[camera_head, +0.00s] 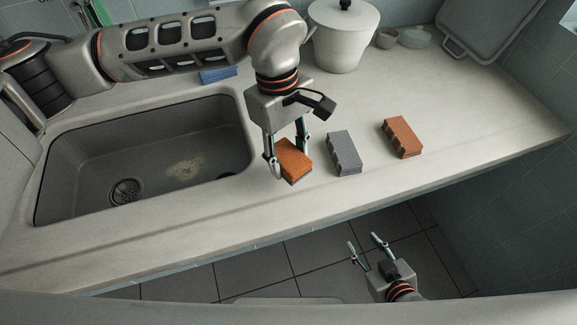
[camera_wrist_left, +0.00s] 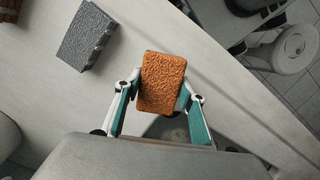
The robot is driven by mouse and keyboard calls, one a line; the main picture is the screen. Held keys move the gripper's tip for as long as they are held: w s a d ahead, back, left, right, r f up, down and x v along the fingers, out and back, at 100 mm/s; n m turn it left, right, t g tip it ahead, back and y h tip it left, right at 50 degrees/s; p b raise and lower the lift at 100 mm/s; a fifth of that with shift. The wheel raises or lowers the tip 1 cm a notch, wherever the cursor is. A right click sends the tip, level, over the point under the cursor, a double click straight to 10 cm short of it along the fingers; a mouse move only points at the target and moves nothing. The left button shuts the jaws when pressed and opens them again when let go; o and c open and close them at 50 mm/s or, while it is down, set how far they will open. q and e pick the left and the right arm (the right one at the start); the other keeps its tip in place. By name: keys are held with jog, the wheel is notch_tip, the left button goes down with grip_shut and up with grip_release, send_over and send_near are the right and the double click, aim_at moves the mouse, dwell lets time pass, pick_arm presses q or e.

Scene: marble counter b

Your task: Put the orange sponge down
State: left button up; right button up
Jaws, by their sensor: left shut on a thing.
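The orange sponge (camera_head: 293,160) is between the fingers of my left gripper (camera_head: 288,162), just right of the sink on the counter's front part. In the left wrist view the orange sponge (camera_wrist_left: 162,84) sits between the two teal-lined fingers of the left gripper (camera_wrist_left: 160,98), which are shut on its sides. I cannot tell whether its underside touches the counter. My right gripper (camera_head: 363,243) is open and empty, low in front of the counter, over the tiled floor.
A grey sponge (camera_head: 344,153) and a red-brown sponge (camera_head: 402,137) lie to the right on the counter (camera_head: 450,125). A blue sponge (camera_head: 218,74) lies behind the sink (camera_head: 90,140). A white pot (camera_head: 343,40) stands at the back. The counter's right front is clear.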

aim_at(283, 150)
pick_arm(q)
jog(key=shift+f, duration=2.15)
jog(key=shift+f, duration=0.2)
jog(key=o, duration=1)
jog(key=r, duration=0.3)
jog(key=w+r, duration=0.1)
jog(key=r, duration=0.3)
jog(key=a+r, duration=0.1)
jog(key=r, duration=0.3)
jog(key=shift+w+r, duration=0.15)
jog(key=shift+a+r, duration=0.1)
jog(key=shift+r, duration=0.4)
